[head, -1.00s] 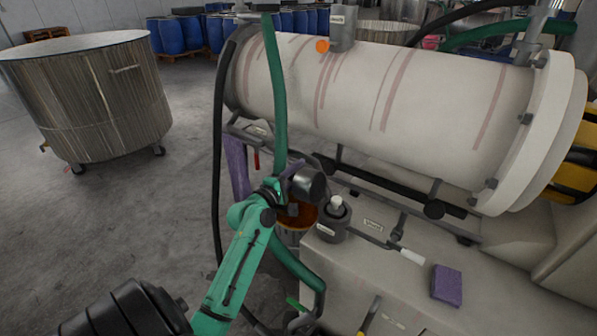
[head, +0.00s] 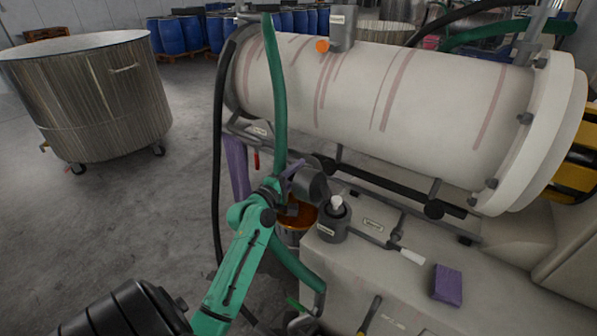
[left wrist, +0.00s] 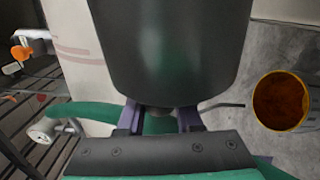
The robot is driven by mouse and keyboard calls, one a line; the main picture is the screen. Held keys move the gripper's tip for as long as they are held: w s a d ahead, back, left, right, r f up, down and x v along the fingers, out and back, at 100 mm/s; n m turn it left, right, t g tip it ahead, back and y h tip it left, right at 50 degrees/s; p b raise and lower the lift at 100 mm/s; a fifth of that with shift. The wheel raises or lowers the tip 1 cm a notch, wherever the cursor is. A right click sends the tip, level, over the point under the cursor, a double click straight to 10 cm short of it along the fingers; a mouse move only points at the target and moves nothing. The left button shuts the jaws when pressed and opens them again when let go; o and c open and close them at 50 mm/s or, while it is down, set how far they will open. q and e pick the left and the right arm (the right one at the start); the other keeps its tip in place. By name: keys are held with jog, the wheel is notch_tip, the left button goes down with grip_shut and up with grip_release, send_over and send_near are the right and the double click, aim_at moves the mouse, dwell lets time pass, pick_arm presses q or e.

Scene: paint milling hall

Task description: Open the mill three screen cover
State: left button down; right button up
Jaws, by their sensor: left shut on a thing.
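My left gripper (head: 294,181) is at the near left end of the big pale mill drum (head: 400,95), low beside its frame. In the left wrist view its two purple fingers (left wrist: 160,120) are closed about a small part at the base of a dark grey rounded cylinder (left wrist: 165,50). I take this cylinder to be the screen cover; it also shows in the head view (head: 313,186). Its far side and whatever it sits on are hidden, so I cannot tell whether it is seated or free. My right gripper is out of view.
An open bucket of orange-brown liquid (head: 296,224) stands below the gripper. A green hose (head: 276,100) passes close behind it. A grey pot (head: 334,222), white-tagged lever (head: 412,256) and purple sponge (head: 447,285) are on the pale housing. A steel tub (head: 85,100) stands left on open floor.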

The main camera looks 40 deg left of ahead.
pick_arm(q)
jog(key=shift+d+r+m+p, duration=0.55)
jog(key=shift+r+m+p, duration=0.25)
jog(key=shift+m+p, duration=0.4)
jog(key=c, duration=0.6)
grip_release()
